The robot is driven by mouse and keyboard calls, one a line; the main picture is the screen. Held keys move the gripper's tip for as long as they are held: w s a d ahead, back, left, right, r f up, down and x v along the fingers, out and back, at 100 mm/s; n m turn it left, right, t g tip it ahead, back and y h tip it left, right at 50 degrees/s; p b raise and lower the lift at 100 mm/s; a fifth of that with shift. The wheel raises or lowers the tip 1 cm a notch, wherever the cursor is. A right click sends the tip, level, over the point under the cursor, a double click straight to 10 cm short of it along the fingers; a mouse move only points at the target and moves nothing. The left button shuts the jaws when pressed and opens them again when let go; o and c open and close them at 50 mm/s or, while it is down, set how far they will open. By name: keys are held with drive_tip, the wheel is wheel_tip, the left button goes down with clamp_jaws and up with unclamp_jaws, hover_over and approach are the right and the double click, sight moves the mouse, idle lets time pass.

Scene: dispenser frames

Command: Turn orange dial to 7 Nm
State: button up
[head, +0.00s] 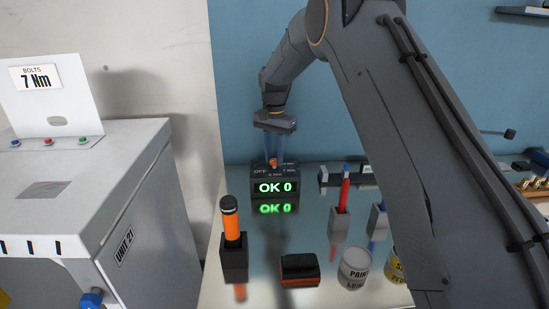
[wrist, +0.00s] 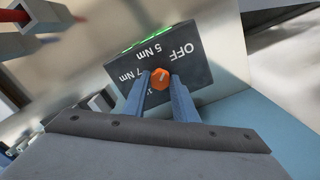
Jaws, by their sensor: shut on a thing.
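The orange dial (wrist: 160,79) sits on the dark face of a control box (wrist: 192,88), which is marked OFF, 5 Nm, 7 Nm and a partly hidden label. My gripper (wrist: 161,84) is shut on the dial, one blue finger on each side. A short pale mark shows on the dial, but I cannot tell which label it points at.
A sign (head: 40,80) on the white unit (head: 130,190) at left reads BOLTS 7 Nm. An orange-handled tool (head: 231,220) stands in a dark holder in front of the box. A red tool (head: 344,187) and a paint can (head: 355,268) stand to the right.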

drive_tip(key=n+b, duration=0.2)
drive_tip(key=n, duration=0.3)
drive_tip(key=shift+n, duration=0.3)
drive_tip(key=n+b, duration=0.1)
drive_tip(key=n, duration=0.4)
drive_tip(key=n+b, duration=0.1)
drive_tip(key=n, duration=0.4)
drive_tip(key=shift+n, duration=0.4)
drive_tip(key=n, duration=0.5)
drive_tip(key=shift+w+r+b, duration=0.1)
drive_tip(key=shift+b, duration=0.3)
drive_tip(key=o, duration=1)
drive_tip(key=shift+o, duration=0.2)
